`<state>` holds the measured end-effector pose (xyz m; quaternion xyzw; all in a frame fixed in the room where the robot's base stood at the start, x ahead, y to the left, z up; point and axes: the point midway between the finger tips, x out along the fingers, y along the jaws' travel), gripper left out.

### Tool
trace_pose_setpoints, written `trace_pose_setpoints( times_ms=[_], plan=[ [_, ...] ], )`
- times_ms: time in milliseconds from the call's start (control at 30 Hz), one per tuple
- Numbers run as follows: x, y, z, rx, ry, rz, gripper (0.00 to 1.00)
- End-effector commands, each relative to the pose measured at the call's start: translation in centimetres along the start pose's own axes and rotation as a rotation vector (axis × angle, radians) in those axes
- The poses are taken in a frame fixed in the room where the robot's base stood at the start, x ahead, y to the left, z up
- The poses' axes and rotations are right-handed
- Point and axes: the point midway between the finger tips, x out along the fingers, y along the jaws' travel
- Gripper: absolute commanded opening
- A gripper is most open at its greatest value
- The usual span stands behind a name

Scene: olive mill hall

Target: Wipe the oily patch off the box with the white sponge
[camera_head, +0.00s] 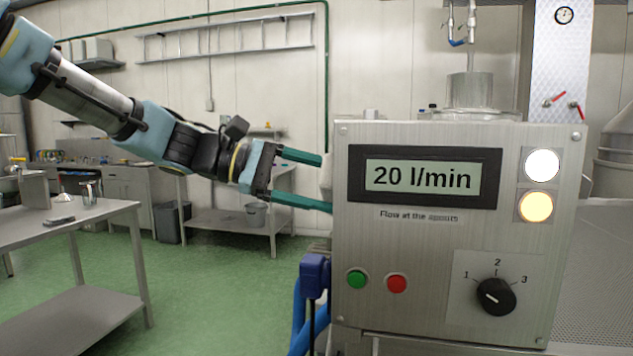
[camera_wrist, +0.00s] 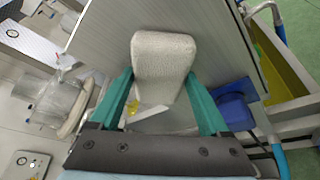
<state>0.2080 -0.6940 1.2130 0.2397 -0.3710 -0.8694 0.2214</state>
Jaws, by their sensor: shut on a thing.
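My gripper (camera_head: 326,184) reaches in from the left to the left side of the metal control box (camera_head: 420,245). In the wrist view its green fingers (camera_wrist: 160,76) are shut on the white sponge (camera_wrist: 164,58), one on each side. The sponge lies over the grey side face of the box (camera_wrist: 222,50); I cannot tell for sure whether it presses on it. A yellowish oily patch (camera_wrist: 133,106) shows beside the lower part of the sponge, which hides some of it. In the head view only a pale sliver of sponge shows, and that side face is hidden.
The box front has a display reading 20 l/min (camera_head: 422,177), lamps, buttons and a dial (camera_head: 496,296). A blue connector (camera_head: 314,275) with blue hoses sits at its lower left. A steel table (camera_head: 70,235) stands left; green floor between is clear.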

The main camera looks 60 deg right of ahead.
Motion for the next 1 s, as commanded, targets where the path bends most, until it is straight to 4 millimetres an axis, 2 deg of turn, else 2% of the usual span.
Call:
trace_pose_setpoints(
  times_ms=[700,1000],
  plan=[
    [1.5,3.1,-2.9,-0.001,-0.001,0.001,0.35],
    [1.8,3.2,-3.2,0.0,-0.002,0.0,0.35]
  ],
)
